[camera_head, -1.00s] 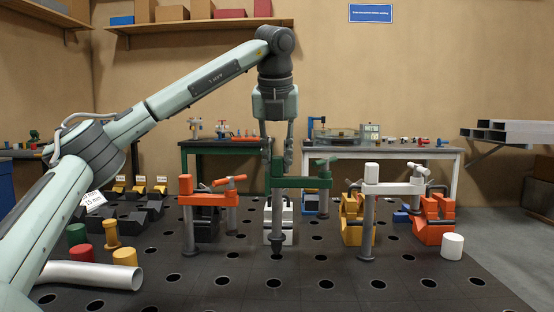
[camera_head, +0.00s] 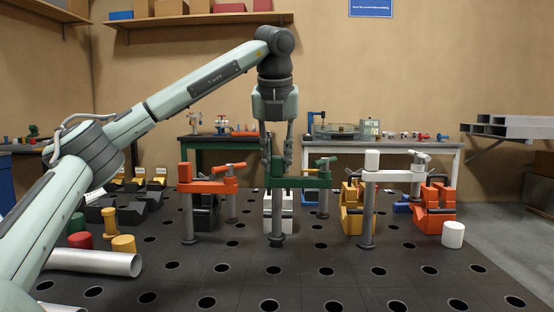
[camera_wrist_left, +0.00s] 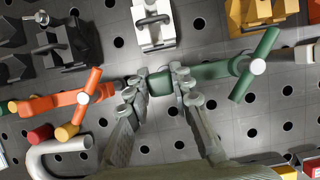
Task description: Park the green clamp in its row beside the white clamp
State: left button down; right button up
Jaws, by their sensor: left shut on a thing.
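The green clamp (camera_head: 316,182) is upright between the orange clamp (camera_head: 207,187) on the left and the white clamp (camera_head: 395,177) on the right. Its post foot looks at or very near the dark hole plate, level with the other two feet; I cannot tell if it is fully seated. My left gripper (camera_head: 277,160) is above the post and shut on the clamp's top end. The left wrist view shows the fingers (camera_wrist_left: 161,82) around the green clamp (camera_wrist_left: 213,72), the orange clamp (camera_wrist_left: 55,102) at left and the white clamp (camera_wrist_left: 308,54) partly at the right edge.
Behind the row stand a white fixture (camera_head: 283,211), a yellow one (camera_head: 351,212) and an orange one (camera_head: 435,212). A white cylinder (camera_head: 453,235) stands at right. A grey pipe (camera_head: 95,262) lies front left. The plate in front (camera_head: 300,290) is clear.

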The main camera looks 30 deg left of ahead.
pick_arm(q)
jog(key=shift+f, duration=0.2)
jog(key=shift+f+b, duration=0.55)
dwell(0.3)
jog(key=c, duration=1.3)
grip_release()
jog(key=shift+o, duration=0.2)
jog(key=shift+f, duration=0.15)
jog(key=v, duration=1.2)
jog(key=shift+d, duration=0.15)
